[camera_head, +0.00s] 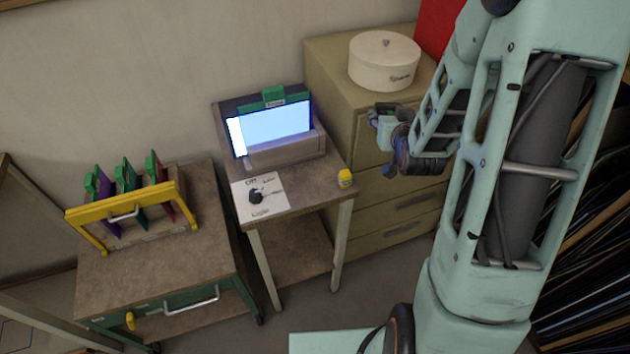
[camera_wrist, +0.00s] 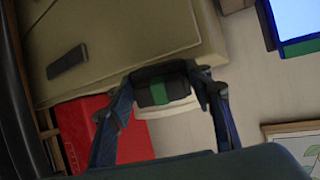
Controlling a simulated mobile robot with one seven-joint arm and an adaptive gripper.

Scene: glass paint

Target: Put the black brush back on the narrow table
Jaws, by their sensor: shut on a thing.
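My gripper (camera_head: 384,128) is in front of the tan drawer cabinet, up and right of the narrow table (camera_head: 318,189). In the head view the brush is too small and dark to make out clearly. The narrow table has a bare brown top at its front right, apart from my gripper.
A round white box (camera_head: 384,68) stands on the cabinet (camera_head: 332,68). A yellow-handled rack (camera_head: 130,215) is on the left cart.

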